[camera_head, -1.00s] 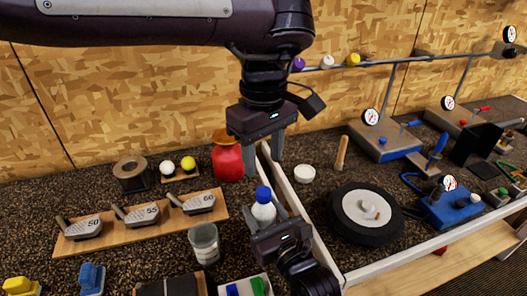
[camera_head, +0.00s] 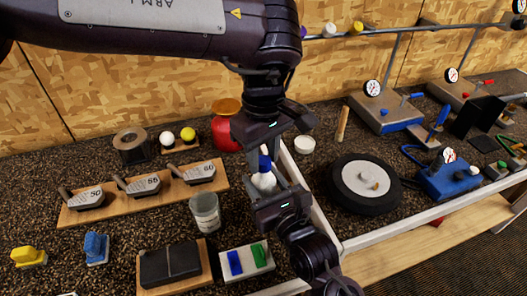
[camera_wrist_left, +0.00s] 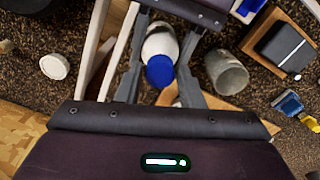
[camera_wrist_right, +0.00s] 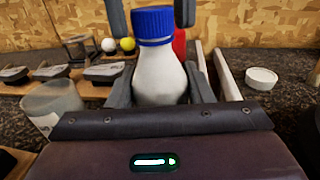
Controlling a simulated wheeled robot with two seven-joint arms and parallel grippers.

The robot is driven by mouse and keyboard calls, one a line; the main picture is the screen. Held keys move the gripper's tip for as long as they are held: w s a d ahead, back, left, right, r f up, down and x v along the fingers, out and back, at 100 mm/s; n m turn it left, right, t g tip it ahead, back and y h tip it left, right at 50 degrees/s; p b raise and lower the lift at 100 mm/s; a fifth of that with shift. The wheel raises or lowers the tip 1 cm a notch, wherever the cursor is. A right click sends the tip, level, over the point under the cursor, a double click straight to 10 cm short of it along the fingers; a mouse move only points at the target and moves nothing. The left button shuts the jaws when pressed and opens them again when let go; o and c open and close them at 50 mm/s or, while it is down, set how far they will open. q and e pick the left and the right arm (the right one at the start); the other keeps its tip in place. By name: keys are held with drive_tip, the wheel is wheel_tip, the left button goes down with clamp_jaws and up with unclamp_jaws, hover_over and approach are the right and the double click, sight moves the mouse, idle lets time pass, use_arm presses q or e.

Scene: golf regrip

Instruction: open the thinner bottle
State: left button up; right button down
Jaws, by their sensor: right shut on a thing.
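The thinner bottle (camera_head: 262,181) is white with a blue cap (camera_head: 265,163) and stands upright. My right gripper (camera_head: 272,190) is shut around its body; the right wrist view shows a finger on each side of the white bottle (camera_wrist_right: 160,80), below the blue cap (camera_wrist_right: 153,24). My left gripper (camera_head: 262,152) points down from above. In the left wrist view its fingers are apart, with the blue cap (camera_wrist_left: 160,72) between them. In the right wrist view the left fingers hang on either side of the cap, with a gap visible on the right side.
A grey cup (camera_head: 205,212) stands left of the bottle, and a red container (camera_head: 226,130) behind it. A white rail (camera_head: 317,215) runs just right of the bottle, with a white round tub (camera_head: 304,145) and a black wheel (camera_head: 365,187) beyond. Wedge heads on a board (camera_head: 142,192) lie left.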

use_arm(q)
clamp_jaws()
drive_tip(key=shift+n, duration=1.2)
drive_tip(key=n, duration=0.4)
drive_tip(key=shift+n, duration=0.4)
drive_tip(key=n, duration=1.3)
drive_tip(key=shift+r+n, duration=0.1)
drive_tip(key=shift+n, duration=0.2)
drive_tip(key=n, duration=1.4)
drive_tip(key=shift+n, duration=0.4)
drive_tip(key=n, duration=1.2)
drive_tip(key=shift+n, duration=0.3)
drive_tip(key=n, duration=0.5)
drive_tip(key=shift+w+r+n, duration=0.1)
drive_tip(key=shift+n, duration=0.3)
